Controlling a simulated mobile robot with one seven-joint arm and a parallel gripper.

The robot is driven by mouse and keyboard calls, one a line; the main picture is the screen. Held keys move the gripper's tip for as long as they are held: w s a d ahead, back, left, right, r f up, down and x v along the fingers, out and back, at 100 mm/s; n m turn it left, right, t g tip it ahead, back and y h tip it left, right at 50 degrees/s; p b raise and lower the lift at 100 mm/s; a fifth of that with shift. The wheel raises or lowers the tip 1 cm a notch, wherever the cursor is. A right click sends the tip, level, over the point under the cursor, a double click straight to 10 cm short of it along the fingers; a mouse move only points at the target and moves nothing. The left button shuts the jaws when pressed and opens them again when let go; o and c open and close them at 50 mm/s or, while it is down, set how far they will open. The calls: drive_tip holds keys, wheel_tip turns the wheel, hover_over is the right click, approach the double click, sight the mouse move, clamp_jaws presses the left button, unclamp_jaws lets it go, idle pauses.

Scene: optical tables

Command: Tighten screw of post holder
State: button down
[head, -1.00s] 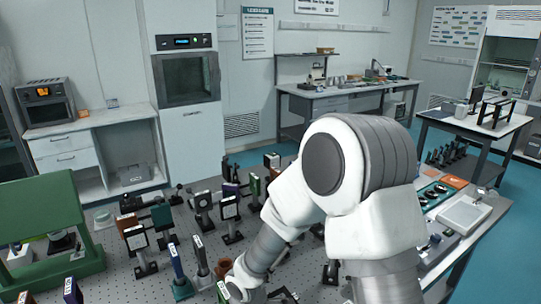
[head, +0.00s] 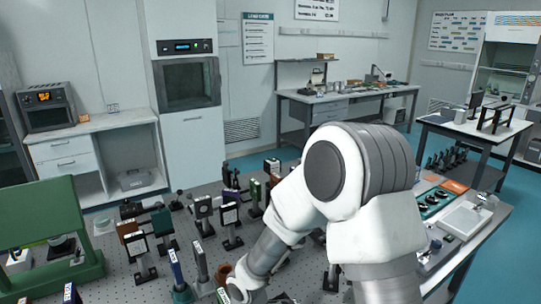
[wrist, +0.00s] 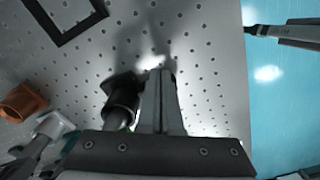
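In the wrist view my gripper (wrist: 161,76) points over the perforated table top, its two fingers close together with no clear gap and nothing visible between them. A dark post holder (wrist: 122,98) with a black base stands just left of the fingers. I cannot tell whether they touch. Its screw cannot be made out. In the head view my arm runs down to the bottom edge, and the gripper's fingertips are not visible.
The optical table (head: 120,285) carries several mounted optics, such as a framed plate (head: 137,246), left of my arm. An orange-brown part (wrist: 24,103) lies at the wrist view's left. A green frame (head: 45,215) stands far left. Blue floor (wrist: 285,100) shows past the table edge.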

wheel_tip(320, 180, up, 6)
drive_tip(key=p, duration=0.5)
drive_tip(key=shift+d, duration=0.25)
drive_tip(key=shift+f, duration=0.1)
drive_tip(key=s+f+m+b, duration=0.1)
drive_tip(key=f+m+b, duration=0.1)
drive_tip(key=b, duration=0.1)
drive_tip(key=s+f+m+b, duration=0.1)
drive_tip(key=f+m+b, duration=0.1)
drive_tip(key=b, duration=0.2)
drive_tip(key=s+f+m+b, duration=0.1)
drive_tip(key=f+m+b, duration=0.1)
drive_tip(key=b, duration=0.2)
drive_tip(key=shift+a, duration=0.15)
idle(0.6)
drive_tip(key=shift+w+a+r, duration=0.1)
drive_tip(key=shift+w+a, duration=0.15)
drive_tip(key=shift+a, duration=0.05)
idle(0.7)
drive_tip(key=shift+w+r+b, duration=0.1)
drive_tip(key=shift+w+b, duration=0.2)
drive_tip(key=shift+b, duration=0.05)
idle(0.9)
drive_tip(key=shift+d, duration=0.15)
